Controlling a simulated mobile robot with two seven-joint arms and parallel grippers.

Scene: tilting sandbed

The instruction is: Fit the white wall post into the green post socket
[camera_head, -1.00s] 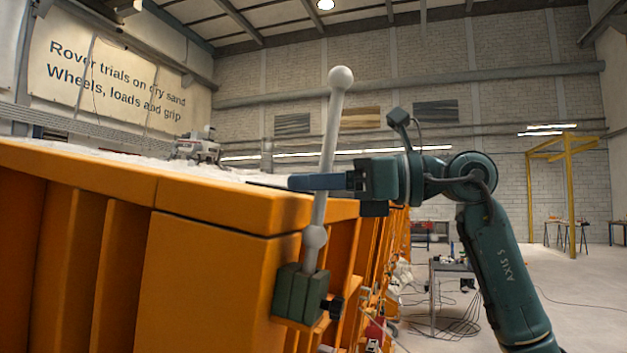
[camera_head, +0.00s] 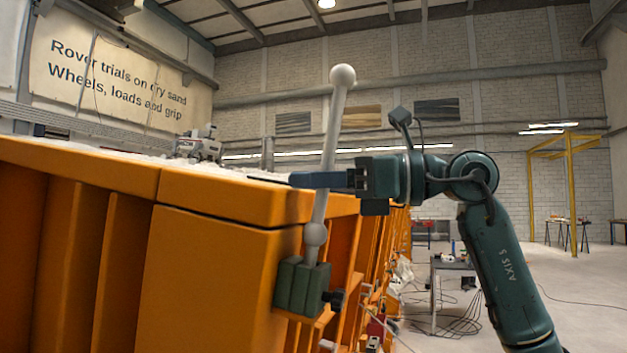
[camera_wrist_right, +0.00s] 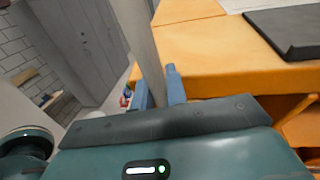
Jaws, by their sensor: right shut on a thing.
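The white wall post (camera_head: 333,125) is a pale rod with a ball at its top and another near its lower end. It stands nearly upright, its top leaning slightly right. My right gripper (camera_head: 318,180) is shut on the post around mid-height; the wrist view shows the post (camera_wrist_right: 145,45) between the blue fingers (camera_wrist_right: 160,92). The green post socket (camera_head: 302,286) is fixed to the orange bed's side, with a dark knob on its right. The post's lower tip meets the top of the socket; how deep it sits, I cannot tell. My left gripper is not in view.
The orange sandbed (camera_head: 215,200) fills the left, with pale sand and a small rover (camera_head: 198,145) on top. A grey table (camera_head: 452,265) and loose cables stand behind on the right. The floor (camera_head: 590,300) at far right is mostly clear.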

